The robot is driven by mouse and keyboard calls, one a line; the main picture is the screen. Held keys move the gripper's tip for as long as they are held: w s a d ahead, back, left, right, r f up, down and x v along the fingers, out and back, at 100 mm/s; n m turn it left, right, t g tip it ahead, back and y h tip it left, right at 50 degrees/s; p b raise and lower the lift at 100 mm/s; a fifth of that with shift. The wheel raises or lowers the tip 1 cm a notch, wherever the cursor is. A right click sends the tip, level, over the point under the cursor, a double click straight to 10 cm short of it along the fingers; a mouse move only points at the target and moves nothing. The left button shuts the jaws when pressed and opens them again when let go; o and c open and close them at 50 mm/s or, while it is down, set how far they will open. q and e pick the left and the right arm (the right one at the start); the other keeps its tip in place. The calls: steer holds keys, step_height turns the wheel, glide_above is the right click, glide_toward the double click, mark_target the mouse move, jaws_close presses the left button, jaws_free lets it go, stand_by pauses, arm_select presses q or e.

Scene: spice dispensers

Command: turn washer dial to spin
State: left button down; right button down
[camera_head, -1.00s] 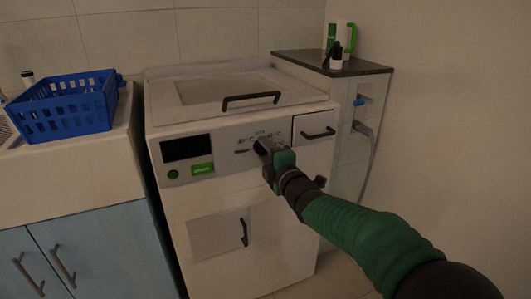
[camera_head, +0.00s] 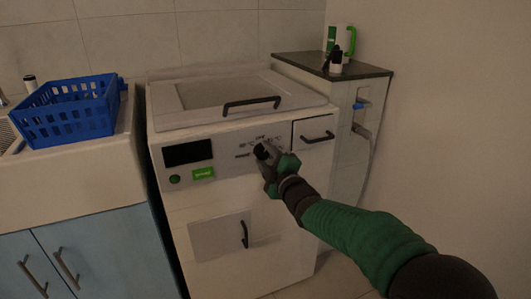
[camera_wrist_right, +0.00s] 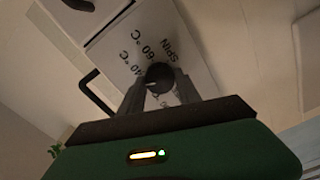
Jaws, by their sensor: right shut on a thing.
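The white washer (camera_head: 250,205) stands in the middle of the head view, with its dial on the front panel. My right gripper (camera_head: 265,155) reaches in from the right and is at the dial, shut on it and hiding much of it. In the right wrist view the round black dial (camera_wrist_right: 159,76) sits between the two fingertips (camera_wrist_right: 156,88). A small light mark on the dial points toward the left of that view. Labels around it include 40 °C, 60 °C and SPIN (camera_wrist_right: 172,52). My left gripper is not in view.
The panel has a black display (camera_head: 187,152), a green button (camera_head: 203,173) and a drawer handle (camera_head: 317,137). A lid handle (camera_head: 251,103) is above. A blue basket (camera_head: 65,110) is on the left counter. A dark-topped cabinet (camera_head: 330,64) holds bottles at right.

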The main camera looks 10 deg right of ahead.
steer(key=m+p, duration=0.3)
steer(key=m, duration=0.3)
steer(key=shift+f+p, duration=0.2)
steer(key=shift+p, duration=0.15)
steer(key=m+p, duration=0.4)
steer(key=m, duration=0.2)
steer(key=shift+m, duration=0.4)
steer(key=m+p, duration=0.2)
steer(key=m, duration=0.2)
steer(key=shift+m+p, duration=0.3)
steer(key=shift+p, duration=0.05)
steer(key=m+p, duration=0.1)
steer(key=m, duration=0.1)
steer(key=shift+s+m+p, duration=0.1)
steer(key=shift+m+p, duration=0.2)
steer(key=shift+p, duration=0.05)
steer(key=m+p, duration=0.2)
steer(key=m, duration=0.1)
steer(key=shift+f+m+p, duration=0.15)
steer(key=shift+m+p, duration=0.4)
steer(key=shift+m, duration=0.75)
